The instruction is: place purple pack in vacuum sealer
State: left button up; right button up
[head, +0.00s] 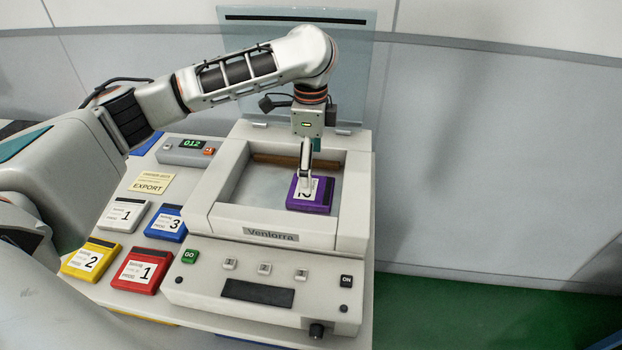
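The purple pack (321,205), with a white label, is inside the open chamber of the vacuum sealer (215,216), near its front right corner. I cannot tell whether it rests on the chamber floor. My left gripper (305,188) reaches down into the chamber from above, with its fingertips at the pack's label, partly covering it. The fingers are seen edge-on, so I cannot tell whether they are shut on the pack. The sealer's clear lid (352,85) stands raised behind the arm. My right gripper is not in view.
Left of the sealer lie a yellow pack (73,269), a red pack (139,287), a white pack (106,226) and a blue pack (158,237). An EXPORT note (152,182) and a grey box with a display (170,158) lie behind them. Another blue item (146,144) is partly hidden.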

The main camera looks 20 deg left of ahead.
pick_arm(q)
notch_tip(320, 180, up, 6)
dwell(0.4)
dwell(0.4)
